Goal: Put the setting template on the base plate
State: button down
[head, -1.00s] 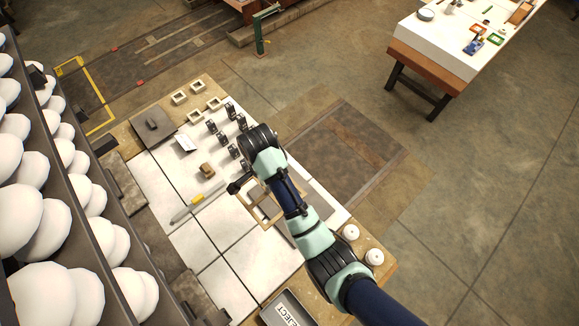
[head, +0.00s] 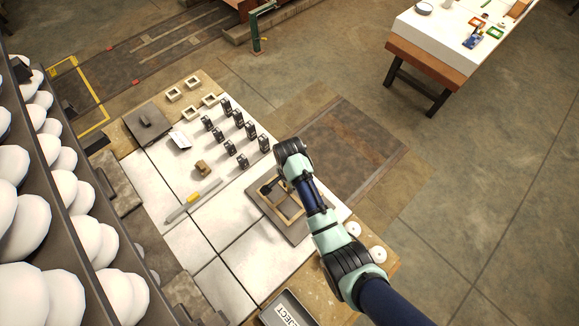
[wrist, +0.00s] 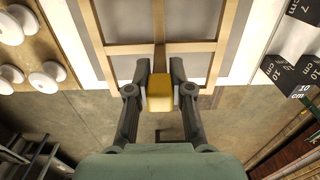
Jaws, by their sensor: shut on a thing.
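The setting template is a pale wooden frame (head: 291,224) with crossbars. In the head view it lies over the dark grey base plate (head: 289,237), which shows as a border around it. My gripper (head: 268,187) is at the template's far left side. In the wrist view my gripper (wrist: 160,92) is shut on a yellow block at the edge of the wooden frame (wrist: 163,48). Grey base plate (wrist: 120,20) shows through the openings. I cannot tell whether the template touches the plate. My arm hides part of its right side.
Several dark marked blocks (head: 237,118) stand up the table from the plate. A yellow-banded tool (head: 193,199), a small brown block (head: 202,167) and a REJECT tray (head: 287,309) are nearby. White insulators (head: 378,254) stand at the right.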

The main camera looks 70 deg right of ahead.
jog(key=shift+f+b, duration=0.55)
jog(key=shift+f, duration=2.4)
jog(key=shift+f, duration=0.1)
jog(key=c, duration=1)
grip_release()
jog(key=shift+c, duration=0.2)
notch_tip(320, 180, up, 12)
jog(key=shift+r+p, duration=0.15)
jog(key=shift+p, duration=1.1)
